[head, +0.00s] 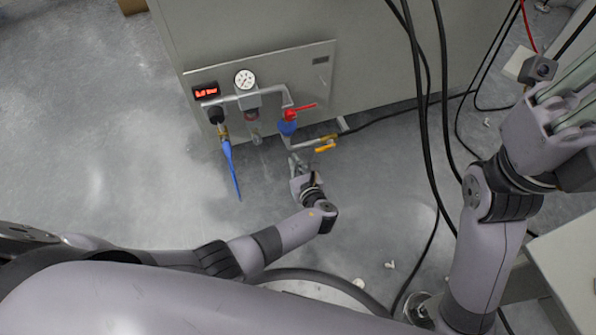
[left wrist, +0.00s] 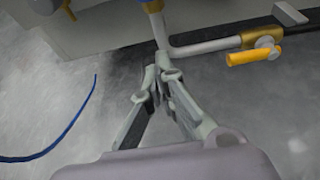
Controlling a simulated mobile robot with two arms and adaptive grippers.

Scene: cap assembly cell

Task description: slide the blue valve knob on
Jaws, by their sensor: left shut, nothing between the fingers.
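A blue knob-like part (head: 288,128) sits on the pipe just below a red lever handle (head: 301,111) on the cabinet's front. In the left wrist view a blue part (left wrist: 121,4) shows at the top edge, mostly cut off; I cannot tell if it is the same knob. My left gripper (head: 293,158) is below the blue part, apart from it. In the left wrist view my left gripper (left wrist: 161,60) is shut and empty, its fingertips close to the grey pipe bend. My right gripper (head: 572,105) is at the far right, away from the piping; its fingers are partly cut off.
A yellow lever valve (head: 325,148) is on the pipe to the right of my left gripper. A gauge (head: 245,79), a red-lit display (head: 206,91) and a blue hose (head: 231,165) are on the left. Black cables (head: 417,75) hang at the right. The floor before the cabinet is mostly clear.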

